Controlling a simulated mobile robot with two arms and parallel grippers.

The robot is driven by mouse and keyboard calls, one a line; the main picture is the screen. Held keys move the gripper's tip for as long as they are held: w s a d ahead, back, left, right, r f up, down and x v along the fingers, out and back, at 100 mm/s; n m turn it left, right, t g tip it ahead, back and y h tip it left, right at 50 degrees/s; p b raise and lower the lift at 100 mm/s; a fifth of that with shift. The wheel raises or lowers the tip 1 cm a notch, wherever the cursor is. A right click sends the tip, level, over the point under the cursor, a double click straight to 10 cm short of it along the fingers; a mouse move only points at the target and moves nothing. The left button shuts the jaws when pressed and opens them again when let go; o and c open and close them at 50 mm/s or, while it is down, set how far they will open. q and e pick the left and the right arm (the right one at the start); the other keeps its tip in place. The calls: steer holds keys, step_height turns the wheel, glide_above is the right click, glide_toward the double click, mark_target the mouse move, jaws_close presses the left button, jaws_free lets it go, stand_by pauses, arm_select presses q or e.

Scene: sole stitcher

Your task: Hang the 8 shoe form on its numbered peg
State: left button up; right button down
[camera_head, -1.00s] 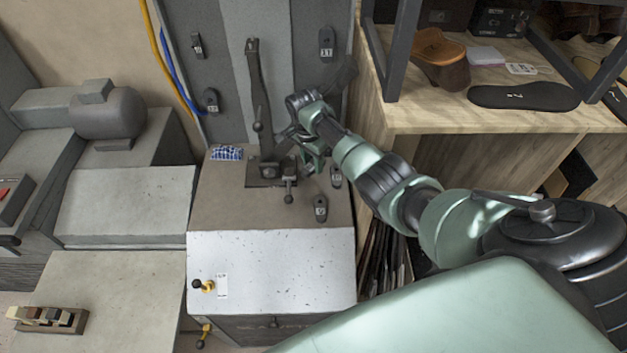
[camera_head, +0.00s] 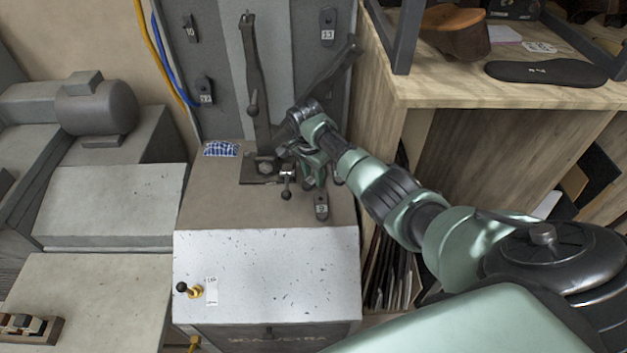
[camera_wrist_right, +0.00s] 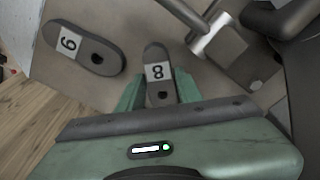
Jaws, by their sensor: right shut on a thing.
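The 8 shoe form (camera_wrist_right: 157,72), dark grey with a white label, is between the fingers of my right gripper in the right wrist view. My right gripper (camera_head: 312,170) is shut on it, low over the brown top of the machine. I cannot tell whether the form touches that top. In the head view the form is mostly hidden by the gripper. An empty 8 peg cannot be made out. My left gripper is out of view.
The 9 form (camera_head: 321,207) lies close by; it also shows in the right wrist view (camera_wrist_right: 85,47). A blue patterned cloth (camera_head: 221,149) lies further left. A wooden bench (camera_head: 440,90) stands right.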

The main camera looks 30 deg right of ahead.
steer(key=c, duration=0.9)
jaws_free()
steer(key=shift+c, duration=0.2)
steer(key=shift+a+r, duration=0.1)
steer(key=shift+r, duration=0.4)
step_height(320, 180, up, 11)
steer(key=a, duration=0.1)
steer(key=shift+s+a+r, duration=0.15)
steer(key=shift+s+a, duration=0.05)
